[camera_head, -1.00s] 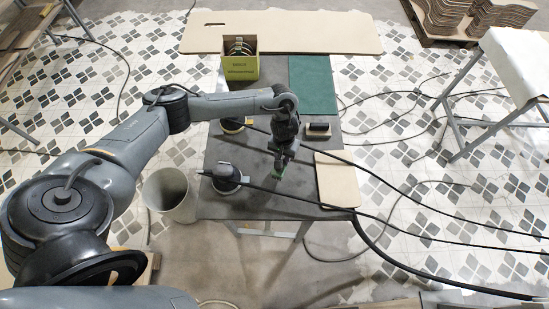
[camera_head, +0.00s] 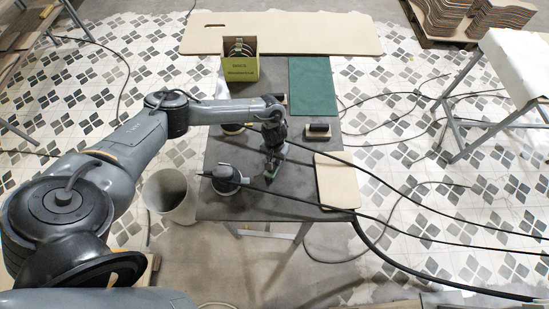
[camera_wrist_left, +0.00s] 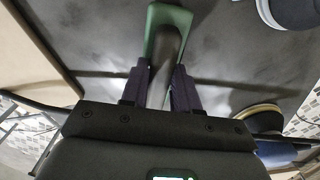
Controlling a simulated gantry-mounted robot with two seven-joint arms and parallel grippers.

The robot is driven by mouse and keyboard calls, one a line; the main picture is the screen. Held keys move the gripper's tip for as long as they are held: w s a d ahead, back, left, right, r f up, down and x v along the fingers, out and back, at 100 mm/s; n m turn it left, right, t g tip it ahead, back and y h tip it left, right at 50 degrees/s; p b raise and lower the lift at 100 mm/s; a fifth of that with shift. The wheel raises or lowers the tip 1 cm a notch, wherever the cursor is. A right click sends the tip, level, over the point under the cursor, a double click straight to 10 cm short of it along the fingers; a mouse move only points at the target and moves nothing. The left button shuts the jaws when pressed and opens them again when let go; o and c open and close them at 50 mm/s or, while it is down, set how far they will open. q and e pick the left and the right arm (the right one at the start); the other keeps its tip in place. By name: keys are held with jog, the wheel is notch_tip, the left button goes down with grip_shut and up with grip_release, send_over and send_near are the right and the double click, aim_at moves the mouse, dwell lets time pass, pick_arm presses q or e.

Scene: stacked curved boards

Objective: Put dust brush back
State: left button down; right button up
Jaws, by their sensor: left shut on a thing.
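My left gripper (camera_head: 271,168) is above the dark workbench, between the round sander and the tan board. It is shut on a green tool with a dark grey middle, which I take to be the dust brush (camera_head: 270,177). In the left wrist view the brush (camera_wrist_left: 171,17) sticks out beyond the fingers of the left gripper (camera_wrist_left: 161,82), and its near part is between them. Whether its tip touches the bench (camera_head: 240,203) is not clear. My right gripper is not in view.
A sander (camera_head: 227,180) stands left of the gripper, another (camera_head: 233,128) behind it. A dark block (camera_head: 318,131) and a tan board (camera_head: 337,182) lie to the right. A green box (camera_head: 240,70) and green mat (camera_head: 313,85) are at the back. Black cables cross the bench.

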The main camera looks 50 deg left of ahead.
pick_arm(q)
jog(key=shift+f, duration=0.1)
jog(key=c, duration=0.8)
grip_release()
jog(key=shift+c, duration=0.2)
